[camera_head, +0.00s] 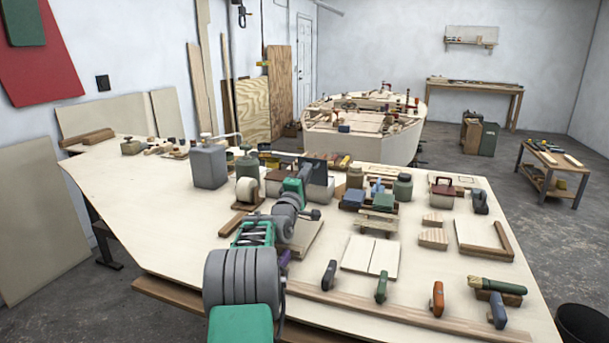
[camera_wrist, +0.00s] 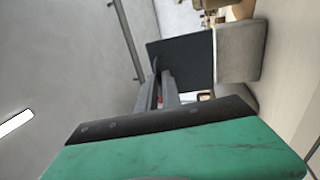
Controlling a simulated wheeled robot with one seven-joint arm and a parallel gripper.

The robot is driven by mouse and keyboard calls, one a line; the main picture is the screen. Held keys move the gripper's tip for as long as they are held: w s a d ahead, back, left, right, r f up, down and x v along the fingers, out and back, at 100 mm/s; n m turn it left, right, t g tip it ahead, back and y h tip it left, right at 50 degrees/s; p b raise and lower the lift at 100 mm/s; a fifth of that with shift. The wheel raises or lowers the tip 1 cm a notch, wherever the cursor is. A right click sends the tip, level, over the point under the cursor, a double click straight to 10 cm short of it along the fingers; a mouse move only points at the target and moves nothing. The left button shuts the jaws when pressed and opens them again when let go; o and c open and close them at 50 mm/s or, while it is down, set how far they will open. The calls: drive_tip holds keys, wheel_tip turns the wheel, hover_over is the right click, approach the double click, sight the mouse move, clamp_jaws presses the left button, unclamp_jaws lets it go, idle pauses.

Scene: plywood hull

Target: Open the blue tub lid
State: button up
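A dark panel (camera_head: 314,163), which looks like a raised lid, stands upright at the back of a pale grey tub (camera_head: 321,189) among the items on the table. In the wrist view the dark panel (camera_wrist: 187,58) meets the edge of the grey tub (camera_wrist: 240,52) at an angle. It looks near black, so I cannot confirm a blue colour. My gripper (camera_wrist: 160,80) is close to the panel's face in the wrist view; whether it touches is unclear. Its fingers look close together, with no lid edge visibly between them. In the head view my arm hides the fingertips.
A grey canister (camera_head: 208,164) stands left of my arm. A tape roll (camera_head: 247,190) is beside the arm. Small blue blocks (camera_head: 352,198) and a green jar (camera_head: 403,187) stand to the right. Clamps, including an orange one (camera_head: 437,299), line the front.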

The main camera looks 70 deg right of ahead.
drive_tip(key=shift+o, duration=1.4)
drive_tip(key=shift+s+d+f, duration=0.1)
drive_tip(key=shift+f, duration=0.25)
drive_tip(key=shift+o, duration=1)
drive_tip(key=shift+r, duration=0.15)
drive_tip(key=a+b, duration=0.1)
drive_tip(key=a, duration=1.2)
drive_tip(key=shift+a+f, duration=0.15)
drive_tip(key=shift+f, duration=0.05)
